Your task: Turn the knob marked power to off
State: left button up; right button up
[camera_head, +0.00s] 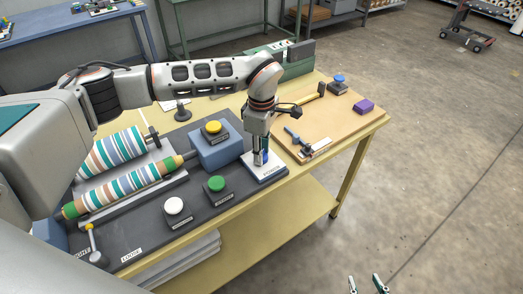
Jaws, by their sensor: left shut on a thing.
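A white and blue switch panel (274,172) sits at the right end of the dark press base, with small lettering I cannot read surely. My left gripper (261,160) points down over this panel and is shut on the knob there, which the fingers mostly hide. I cannot tell which way the knob points. My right gripper (367,285) shows only as two fingertips, apart and empty, at the bottom edge over the floor.
Striped rollers (118,185) lie left on the press. A white button (174,206), green button (216,184) and yellow button (213,127) stand near the panel. A lever (92,240) is front left.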

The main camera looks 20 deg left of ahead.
pick_arm(q)
jog(key=n, duration=0.5)
jog(key=shift+n, duration=0.3)
jog(key=n+b, duration=0.1)
jog(key=n, duration=0.3)
jog(key=shift+n, duration=0.8)
jog(key=o, duration=1.1)
jog(key=shift+r, duration=0.1)
notch_tip(320, 180, up, 12)
jog(key=shift+f, duration=0.1)
